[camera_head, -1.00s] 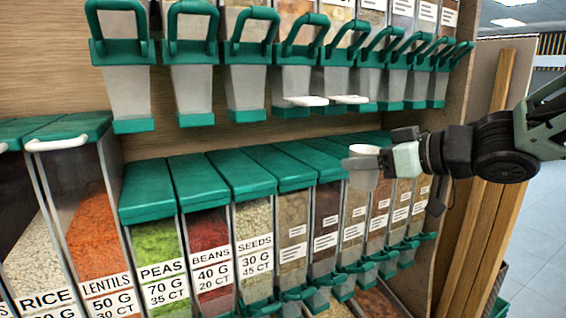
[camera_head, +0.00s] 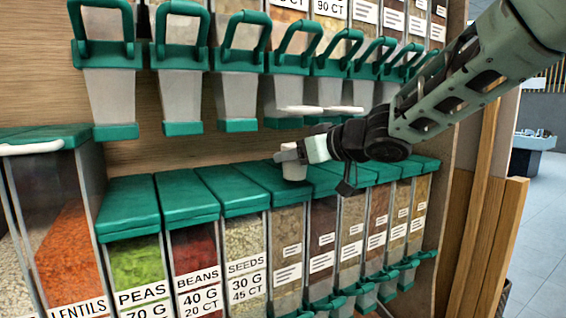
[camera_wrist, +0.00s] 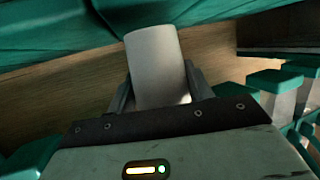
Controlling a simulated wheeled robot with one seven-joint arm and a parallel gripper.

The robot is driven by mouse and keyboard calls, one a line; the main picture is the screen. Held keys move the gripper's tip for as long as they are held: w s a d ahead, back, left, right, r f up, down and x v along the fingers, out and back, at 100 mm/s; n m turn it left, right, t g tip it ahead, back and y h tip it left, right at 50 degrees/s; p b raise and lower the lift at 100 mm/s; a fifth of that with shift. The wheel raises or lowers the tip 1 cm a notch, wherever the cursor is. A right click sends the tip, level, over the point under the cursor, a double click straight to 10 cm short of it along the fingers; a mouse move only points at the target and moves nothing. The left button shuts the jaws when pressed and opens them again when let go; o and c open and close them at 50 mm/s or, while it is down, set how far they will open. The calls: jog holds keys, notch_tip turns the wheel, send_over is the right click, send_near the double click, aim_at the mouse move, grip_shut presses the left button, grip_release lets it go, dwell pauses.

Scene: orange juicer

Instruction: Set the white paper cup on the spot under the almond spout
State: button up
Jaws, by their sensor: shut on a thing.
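The white paper cup (camera_head: 294,170) is held in my gripper (camera_head: 291,153), just above or at the green lids of the lower bins; I cannot tell if it touches them. In the wrist view, the cup (camera_wrist: 155,55) stands between the two fingers of my gripper (camera_wrist: 160,92), slightly tilted in the picture. The upper row of spouts with green handles hangs above the cup; one grey spout (camera_head: 291,92) is nearly straight over it. I cannot read which spout is almond.
Two white flat pieces (camera_head: 298,109) (camera_head: 345,110) jut out by the middle spouts, close above my gripper. Lower bins with green lids (camera_head: 185,194) stand in a row below. A wooden side panel (camera_head: 480,215) stands at right, with open floor beyond.

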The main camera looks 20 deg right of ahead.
jog(key=b+x, duration=0.1)
jog(key=x, duration=0.3)
jog(key=shift+a, duration=0.1)
jog(key=shift+f+b, duration=0.25)
jog(key=shift+b, duration=0.35)
jog(key=shift+s, duration=0.1)
jog(key=shift+f, duration=0.15)
jog(key=o, duration=0.9)
jog(key=shift+o, duration=0.2)
